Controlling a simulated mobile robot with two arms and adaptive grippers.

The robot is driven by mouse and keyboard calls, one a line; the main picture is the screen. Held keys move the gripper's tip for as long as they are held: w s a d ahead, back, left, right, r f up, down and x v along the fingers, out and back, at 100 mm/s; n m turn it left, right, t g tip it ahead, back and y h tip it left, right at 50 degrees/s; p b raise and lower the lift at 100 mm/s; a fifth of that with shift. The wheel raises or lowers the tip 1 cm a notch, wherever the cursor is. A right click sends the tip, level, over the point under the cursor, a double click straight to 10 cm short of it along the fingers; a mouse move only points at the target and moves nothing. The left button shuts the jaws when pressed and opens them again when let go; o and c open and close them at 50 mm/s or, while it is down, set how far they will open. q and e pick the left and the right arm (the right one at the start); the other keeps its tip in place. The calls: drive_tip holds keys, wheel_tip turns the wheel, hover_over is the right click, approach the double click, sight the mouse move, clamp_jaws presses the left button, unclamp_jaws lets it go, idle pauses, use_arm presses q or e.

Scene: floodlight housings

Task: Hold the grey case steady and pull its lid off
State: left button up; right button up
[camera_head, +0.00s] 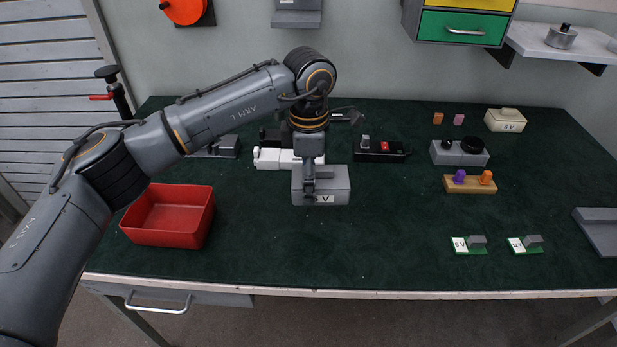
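The grey case (340,191) sits on the dark green bench mat, a little left of the middle, with a white label marked "V" on its front. My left arm comes in from the left and reaches down from above. My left gripper (310,187) is at the case's top and front, left of its centre. The wrist and fingers hide part of the lid, and the seam between lid and case is not clear. I cannot tell whether the fingers are closed on anything. My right gripper is not in view.
A red tray (168,238) stands left of the case. A white block (270,158) and a black box with a red switch (380,150) are close behind it. A cream box (505,120) and small fittings are at the right. The mat in front is clear.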

sight(308, 224)
use_arm(q)
wheel_tip(308, 224, down, 9)
idle(0.5)
drive_tip(key=shift+f, duration=0.2)
idle(0.4)
drive_tip(key=o, duration=1)
drive_tip(key=c, duration=1)
drive_tip(key=shift+c, duration=0.2)
drive_tip(key=shift+s+f+b, duration=0.25)
drive_tip(key=shift+f+b, duration=0.15)
idle(0.3)
